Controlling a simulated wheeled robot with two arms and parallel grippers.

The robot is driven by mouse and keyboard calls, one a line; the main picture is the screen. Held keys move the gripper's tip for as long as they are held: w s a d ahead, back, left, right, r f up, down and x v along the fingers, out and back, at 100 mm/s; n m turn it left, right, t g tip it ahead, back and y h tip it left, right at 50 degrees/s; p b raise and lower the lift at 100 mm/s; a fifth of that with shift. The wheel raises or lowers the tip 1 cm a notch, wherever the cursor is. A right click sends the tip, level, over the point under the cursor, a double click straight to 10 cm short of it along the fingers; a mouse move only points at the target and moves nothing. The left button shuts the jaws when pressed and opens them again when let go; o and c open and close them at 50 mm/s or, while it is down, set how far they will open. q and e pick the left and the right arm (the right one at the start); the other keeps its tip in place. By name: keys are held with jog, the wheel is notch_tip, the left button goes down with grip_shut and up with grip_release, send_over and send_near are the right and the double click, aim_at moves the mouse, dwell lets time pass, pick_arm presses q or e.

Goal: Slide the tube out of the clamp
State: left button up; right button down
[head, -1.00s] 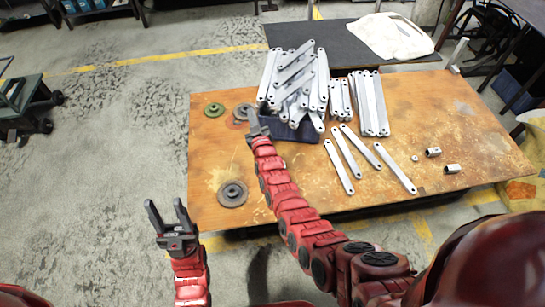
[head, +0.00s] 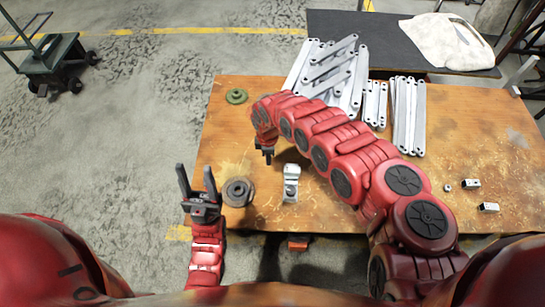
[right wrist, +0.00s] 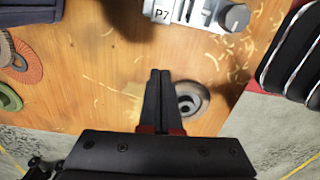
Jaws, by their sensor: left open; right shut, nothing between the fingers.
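A pale grey clamp (head: 291,185) stands near the front edge of the table. In the right wrist view the clamp (right wrist: 190,12), with a P7 label and a dark grey knob, is cut off by the top edge. I cannot make out a tube in it. My right gripper (head: 268,157) is behind and left of the clamp in the head view. In the right wrist view the right gripper (right wrist: 160,74) is shut and empty, its fingertips apart from the clamp.
A dark disc (head: 238,192) lies left of the clamp, a green disc (head: 236,96) farther back. Flat galvanized bars (head: 408,115) are stacked at the back of the wooden table (head: 225,135). Small metal pieces (head: 489,207) lie at right. My right arm hides the table's middle.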

aim_at(288, 169)
notch_tip(288, 169, down, 9)
jog(key=b, duration=0.3)
jog(key=shift+r+b, duration=0.2)
jog(key=shift+b, duration=0.1)
jog(key=shift+w+d+r+p, duration=0.1)
jog(key=shift+d+r+p, duration=0.2)
jog(key=shift+d+p, duration=0.25)
jog(key=shift+d+r+p, duration=0.25)
jog(key=shift+d+p, duration=0.15)
jog(key=shift+d, duration=0.2)
jog(key=shift+w+d, duration=0.1)
jog(key=shift+d, duration=0.55)
jog(key=shift+d+f, duration=0.1)
jog(key=shift+d, duration=0.15)
jog(key=shift+w+d+p, duration=0.1)
jog(key=shift+d+p, duration=0.4)
jog(key=shift+d, duration=1.05)
jog(key=shift+a, duration=0.15)
